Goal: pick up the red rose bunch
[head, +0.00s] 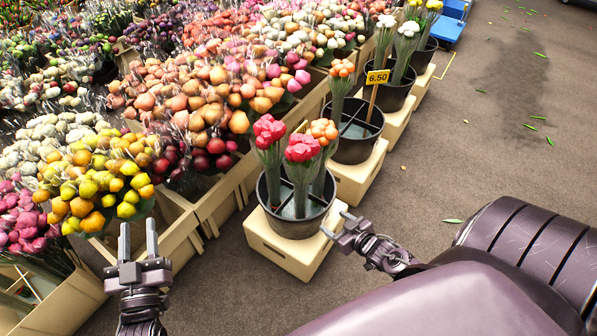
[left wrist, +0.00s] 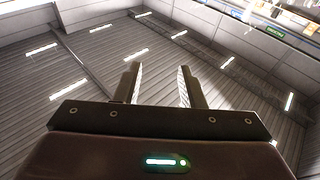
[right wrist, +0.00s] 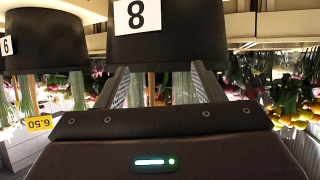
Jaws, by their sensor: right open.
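Two red rose bunches stand upright in the front black bucket (head: 314,222): one at the back left (head: 269,131) and one nearer (head: 302,150). An orange bunch (head: 323,131) stands beside them. My right gripper (head: 343,224) is open and empty, just right of this bucket and below the blooms. In the right wrist view, which looks upside down, a black bucket (right wrist: 180,48) numbered 8 and green stems (right wrist: 186,86) show beyond the open fingers; the blooms there are hidden by the gripper. My left gripper (head: 138,240) is open and empty, left of the bucket, fingers pointing up.
The bucket stands on a pale wooden crate (head: 286,258). Another bucket (head: 358,146) with an orange bunch and a 6.50 price tag (head: 377,77) is behind it. Dense flower crates (head: 225,205) fill the left.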

